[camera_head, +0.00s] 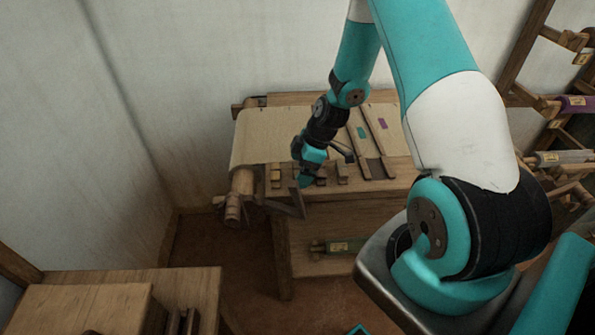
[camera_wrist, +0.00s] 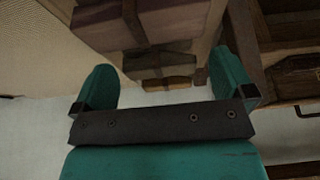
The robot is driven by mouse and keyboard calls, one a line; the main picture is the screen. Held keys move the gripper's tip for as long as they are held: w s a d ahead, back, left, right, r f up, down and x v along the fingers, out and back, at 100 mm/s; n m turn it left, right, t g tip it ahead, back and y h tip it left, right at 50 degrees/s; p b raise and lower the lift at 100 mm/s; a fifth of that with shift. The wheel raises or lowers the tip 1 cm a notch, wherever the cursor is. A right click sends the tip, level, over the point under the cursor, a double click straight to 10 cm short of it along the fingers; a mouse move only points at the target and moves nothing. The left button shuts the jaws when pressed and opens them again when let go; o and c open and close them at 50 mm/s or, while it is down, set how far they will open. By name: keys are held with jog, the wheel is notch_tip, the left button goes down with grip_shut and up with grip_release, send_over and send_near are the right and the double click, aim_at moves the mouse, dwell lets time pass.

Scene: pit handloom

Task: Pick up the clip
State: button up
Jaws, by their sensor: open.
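Several small wooden blocks that look like clips sit in a row along the front of the loom bench; one clip (camera_head: 275,176) is at the left end and another clip (camera_head: 342,173) is further right. I cannot tell which one is meant. My gripper (camera_head: 304,183) is low at the row, partly hiding the clips around it. In the wrist view my gripper (camera_wrist: 161,82) has two teal fingers spread apart with no held object visible. A large wooden clip (camera_wrist: 150,22) fills the top, with smaller ones behind it, the farthest clip (camera_wrist: 167,83) appearing between the fingers.
Cream cloth (camera_head: 275,135) covers the bench behind the row. A wooden roller end (camera_head: 235,205) sticks out at the left. Two flat wooden slats (camera_head: 378,140) lie to the right. A green rolled item (camera_head: 338,246) is on the shelf below. A wooden table (camera_head: 185,290) stands at front left.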

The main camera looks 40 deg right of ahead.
jog(key=shift+x, duration=0.85)
jog(key=c, duration=1)
jog(key=shift+o, duration=0.2)
jog(key=shift+w+r, duration=0.1)
